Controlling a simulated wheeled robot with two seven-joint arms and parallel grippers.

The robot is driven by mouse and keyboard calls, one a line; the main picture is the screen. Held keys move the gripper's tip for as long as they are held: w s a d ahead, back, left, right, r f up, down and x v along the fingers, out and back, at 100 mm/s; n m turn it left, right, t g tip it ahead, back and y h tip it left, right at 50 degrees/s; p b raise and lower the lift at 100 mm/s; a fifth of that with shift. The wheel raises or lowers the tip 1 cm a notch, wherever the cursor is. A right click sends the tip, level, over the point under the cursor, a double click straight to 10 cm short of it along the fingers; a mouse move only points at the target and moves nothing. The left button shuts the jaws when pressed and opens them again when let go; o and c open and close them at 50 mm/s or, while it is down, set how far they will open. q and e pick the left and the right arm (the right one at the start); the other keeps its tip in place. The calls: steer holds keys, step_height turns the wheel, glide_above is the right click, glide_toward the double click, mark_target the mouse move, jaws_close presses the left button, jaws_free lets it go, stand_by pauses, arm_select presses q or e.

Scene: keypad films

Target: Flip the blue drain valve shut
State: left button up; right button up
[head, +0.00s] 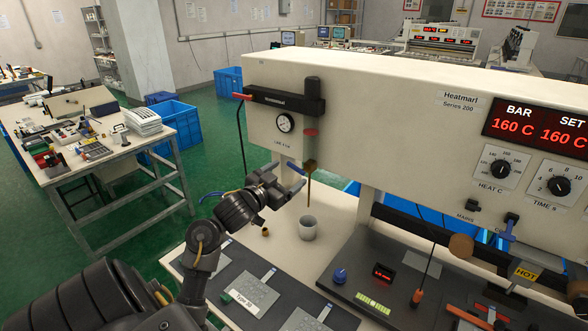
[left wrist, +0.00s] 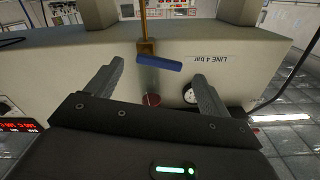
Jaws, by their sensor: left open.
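The drain valve is a small brass body (head: 310,165) under the machine's left end, with a thin brass tube running down from it. Its blue lever (head: 296,168) sticks out to the side, partly hidden by my fingers in the head view. In the left wrist view, the blue lever (left wrist: 160,63) lies roughly crosswise to the tube, beside the brass body (left wrist: 147,46). My left gripper (head: 287,178) is open and empty, close to the valve. In the left wrist view its fingers (left wrist: 155,82) are spread on either side of the lever, with no clear contact. My right gripper is not in view.
A grey cup (head: 307,228) stands below the tube, with a small brown piece (head: 265,232) to its left. The machine's housing (head: 400,130) carries a round gauge (head: 285,123) and a red knob (head: 311,132) near the valve. Plates (head: 250,290) lie on the bench in front.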

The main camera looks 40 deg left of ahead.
mark_target(295, 169)
arm_select(q)
steer(key=shift+w+r, duration=0.15)
steer(key=shift+w, duration=0.95)
steer(key=shift+w+a, duration=0.1)
steer(key=shift+w, duration=0.6)
steer(key=shift+s, duration=0.1)
steer(key=shift+c, duration=0.5)
steer(key=c, duration=0.9)
steer(key=n+p, duration=0.1)
steer(key=p, duration=0.2)
steer(key=shift+n+p, duration=0.35)
steer(key=shift+n, duration=0.05)
steer(key=shift+n+p, duration=0.3)
steer(key=shift+p, duration=0.05)
steer(key=shift+a+f+n, duration=0.1)
steer(key=shift+f+n, duration=0.2)
steer(key=shift+f, duration=0.05)
steer(key=o, duration=1)
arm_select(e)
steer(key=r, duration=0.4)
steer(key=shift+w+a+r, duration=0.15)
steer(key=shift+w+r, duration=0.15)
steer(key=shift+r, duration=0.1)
